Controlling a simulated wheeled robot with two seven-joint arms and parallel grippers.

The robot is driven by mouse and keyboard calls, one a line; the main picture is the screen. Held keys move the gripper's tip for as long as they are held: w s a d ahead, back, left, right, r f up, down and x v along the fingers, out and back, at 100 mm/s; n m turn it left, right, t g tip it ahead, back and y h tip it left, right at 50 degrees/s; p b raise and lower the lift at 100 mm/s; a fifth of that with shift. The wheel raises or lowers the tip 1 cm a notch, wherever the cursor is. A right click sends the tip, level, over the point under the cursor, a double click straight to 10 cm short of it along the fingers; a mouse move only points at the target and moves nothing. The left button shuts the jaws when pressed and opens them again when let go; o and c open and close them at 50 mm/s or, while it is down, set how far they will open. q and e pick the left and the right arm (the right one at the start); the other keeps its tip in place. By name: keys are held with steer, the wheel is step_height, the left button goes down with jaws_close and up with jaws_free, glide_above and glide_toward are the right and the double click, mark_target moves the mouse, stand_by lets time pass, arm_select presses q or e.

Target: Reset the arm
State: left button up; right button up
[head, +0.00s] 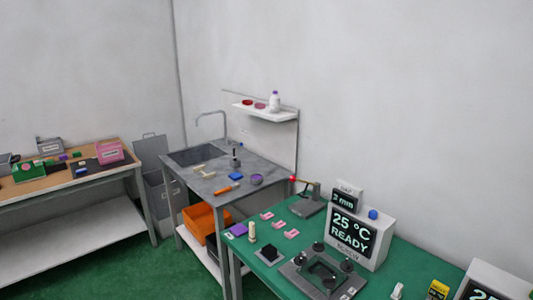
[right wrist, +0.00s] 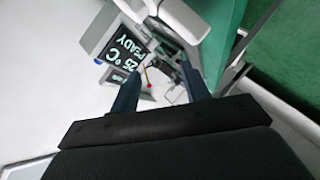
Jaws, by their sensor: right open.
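A grey lever fixture (head: 308,205) stands at the back left of the green-topped table. Its lever arm ends in a red knob (head: 293,179) that sticks out to the left, beside the grey wall. My right gripper (right wrist: 160,70) shows in the right wrist view with its two dark fingers apart and nothing between them that it grips. A small red tip (right wrist: 150,85) shows beyond the fingers, apart from them; it looks like the knob. Neither gripper shows in the head view.
A display unit (head: 354,237) reading "25 °C READY" stands right of the fixture, with a "2 mm" gap readout (head: 345,199) behind it. Pink pieces (head: 279,225) and a black-knobbed clamp plate (head: 322,272) lie in front. A grey sink table (head: 205,185) adjoins on the left.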

steer(key=s+a+f+m+g+y, duration=0.1)
steer(key=s+f+m+g, duration=0.35)
steer(key=s, duration=0.65)
steer(key=s+a+f+m+g+y, duration=0.1)
steer(key=s+a+f+m+g, duration=0.3)
steer(key=s, duration=0.6)
step_height(320, 180, down, 22)
steer(key=w+g, duration=0.2)
steer(key=s+f, duration=0.3)
steer(key=f, duration=0.9)
steer(key=s+f+n, duration=0.1)
steer(key=s+f, duration=0.3)
steer(key=f, duration=0.9)
steer(key=shift+s+g, duration=0.25)
steer(key=shift+g, duration=0.2)
steer(key=shift+a, duration=0.1)
